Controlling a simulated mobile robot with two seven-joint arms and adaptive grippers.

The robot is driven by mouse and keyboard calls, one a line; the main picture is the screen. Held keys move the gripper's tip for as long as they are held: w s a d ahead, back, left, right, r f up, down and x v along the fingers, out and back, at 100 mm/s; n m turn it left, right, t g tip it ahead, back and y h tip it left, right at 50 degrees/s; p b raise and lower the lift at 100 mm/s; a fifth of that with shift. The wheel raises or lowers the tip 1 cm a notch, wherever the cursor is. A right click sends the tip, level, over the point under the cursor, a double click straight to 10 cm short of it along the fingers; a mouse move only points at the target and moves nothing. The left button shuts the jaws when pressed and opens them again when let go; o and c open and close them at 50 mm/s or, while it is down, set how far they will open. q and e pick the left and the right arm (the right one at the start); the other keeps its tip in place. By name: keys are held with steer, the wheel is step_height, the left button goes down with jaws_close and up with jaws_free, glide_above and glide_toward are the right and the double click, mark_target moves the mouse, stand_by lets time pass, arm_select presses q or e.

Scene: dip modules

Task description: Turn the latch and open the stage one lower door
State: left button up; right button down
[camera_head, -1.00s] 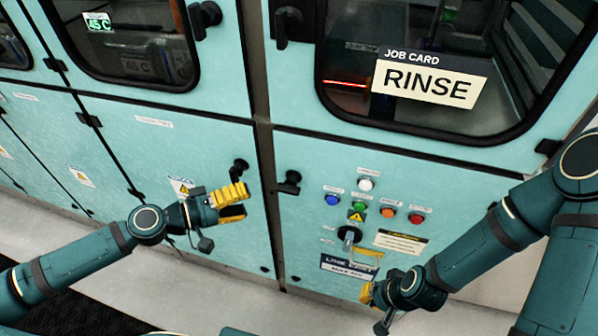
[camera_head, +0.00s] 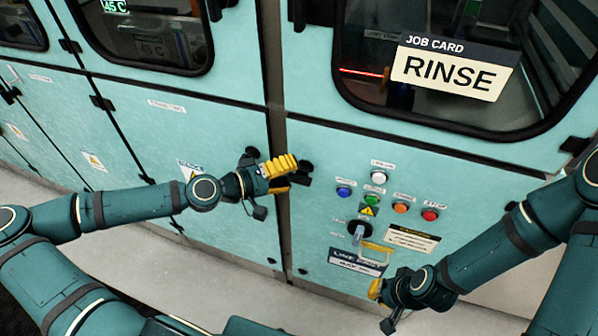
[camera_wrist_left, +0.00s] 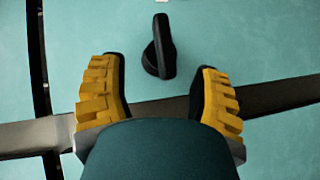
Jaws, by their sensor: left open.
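My left gripper (camera_head: 288,172) is open in front of the grey post between two lower teal panels. A black latch (camera_head: 305,170) on the right panel is partly hidden by its fingers. In the left wrist view this latch (camera_wrist_left: 158,47) stands just beyond and between the spread yellow fingers (camera_wrist_left: 160,95), with no visible contact. Another black latch (camera_head: 250,155) is on the left lower door (camera_head: 150,130), behind the gripper. Door label text is too small to read. My right gripper (camera_head: 376,289) is low, near the yellow bar on the right panel; its jaw opening is unclear.
Several coloured buttons (camera_head: 401,208) and a grey rotary switch (camera_head: 359,230) are on the right panel. Upper windowed doors stand above, one with a RINSE card (camera_head: 455,72). Pale floor (camera_head: 235,290) lies open in front.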

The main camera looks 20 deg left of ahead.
mark_target(299, 171)
arm_select(q)
steer(key=shift+x, duration=1.5)
jaws_close()
